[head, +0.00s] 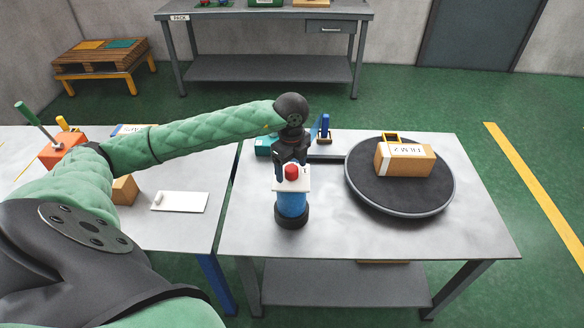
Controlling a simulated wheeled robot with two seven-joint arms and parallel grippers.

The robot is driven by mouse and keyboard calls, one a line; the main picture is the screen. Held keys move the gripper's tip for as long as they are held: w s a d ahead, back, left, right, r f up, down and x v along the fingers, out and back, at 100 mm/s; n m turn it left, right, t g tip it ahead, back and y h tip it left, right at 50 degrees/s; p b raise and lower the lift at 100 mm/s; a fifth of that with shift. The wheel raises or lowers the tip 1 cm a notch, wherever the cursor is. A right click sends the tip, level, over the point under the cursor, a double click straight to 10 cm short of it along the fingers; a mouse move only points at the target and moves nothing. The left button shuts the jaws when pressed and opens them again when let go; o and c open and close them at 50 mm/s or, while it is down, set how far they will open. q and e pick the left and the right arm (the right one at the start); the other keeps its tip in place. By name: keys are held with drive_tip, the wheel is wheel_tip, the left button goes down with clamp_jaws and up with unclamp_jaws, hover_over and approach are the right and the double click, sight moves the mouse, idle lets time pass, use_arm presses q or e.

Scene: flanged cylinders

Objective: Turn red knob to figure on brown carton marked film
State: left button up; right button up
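A red knob (292,172) sits on top of a blue cylinder (291,203) with a white top plate (291,185) and a dark round base (292,217), upright on the right-hand table. My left gripper (291,166) points down just above and behind the knob. Its fingers look spread apart, one to each side, with nothing seen between them; whether they touch the knob is unclear. The brown carton (418,163) lies on a dark round turntable (365,188) to the right, its white label printed upside down in this view, apparently "FILM" and a figure. My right gripper is not in view.
Behind my gripper are a teal box (264,146) and a blue upright part (325,124) on a grey plate. A white board (180,202) and an orange block (60,148) with a green-handled rod are on the left table. The right table's front is clear.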

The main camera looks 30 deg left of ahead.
sight(291, 168)
use_arm(q)
drive_tip(key=shift+r+p, duration=1.25)
drive_tip(key=shift+r, duration=1.8)
